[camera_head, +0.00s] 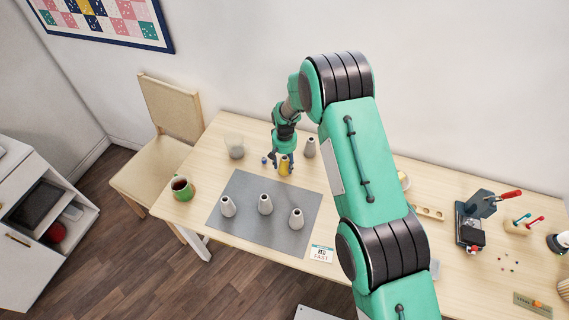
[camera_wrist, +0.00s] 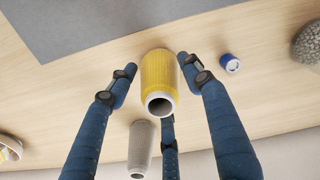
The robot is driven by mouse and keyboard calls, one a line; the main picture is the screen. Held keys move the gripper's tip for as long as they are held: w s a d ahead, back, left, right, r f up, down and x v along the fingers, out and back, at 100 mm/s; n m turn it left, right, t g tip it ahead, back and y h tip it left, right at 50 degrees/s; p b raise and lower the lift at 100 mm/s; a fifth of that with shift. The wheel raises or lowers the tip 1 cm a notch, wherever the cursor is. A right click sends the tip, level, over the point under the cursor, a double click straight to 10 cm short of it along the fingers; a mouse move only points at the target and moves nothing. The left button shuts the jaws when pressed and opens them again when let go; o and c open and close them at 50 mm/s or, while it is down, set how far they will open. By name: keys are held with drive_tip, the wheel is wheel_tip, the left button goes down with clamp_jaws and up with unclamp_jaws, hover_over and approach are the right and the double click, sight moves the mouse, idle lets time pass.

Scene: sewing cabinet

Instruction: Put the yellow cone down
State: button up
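The yellow cone (camera_head: 285,166) stands near the back edge of the grey mat (camera_head: 240,210) in the head view. In the wrist view the yellow cone (camera_wrist: 158,72) shows its narrow open end toward the camera, and its base looks to be on the bare wood beside the mat (camera_wrist: 90,22). My gripper (camera_head: 282,164) is down around the cone. In the wrist view my gripper's (camera_wrist: 157,75) blue fingers are spread around it, with a visible gap on the left and a thin one on the right. Contact at the rear finger is hidden.
A grey cone (camera_head: 309,147) stands close behind, also in the wrist view (camera_wrist: 140,148). A small blue spool (camera_wrist: 229,63) lies beside the fingers.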

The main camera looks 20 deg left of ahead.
drive_tip(key=shift+r, duration=0.1)
idle(0.3)
drive_tip(key=shift+r, duration=6.05)
drive_tip(key=shift+r, duration=0.1)
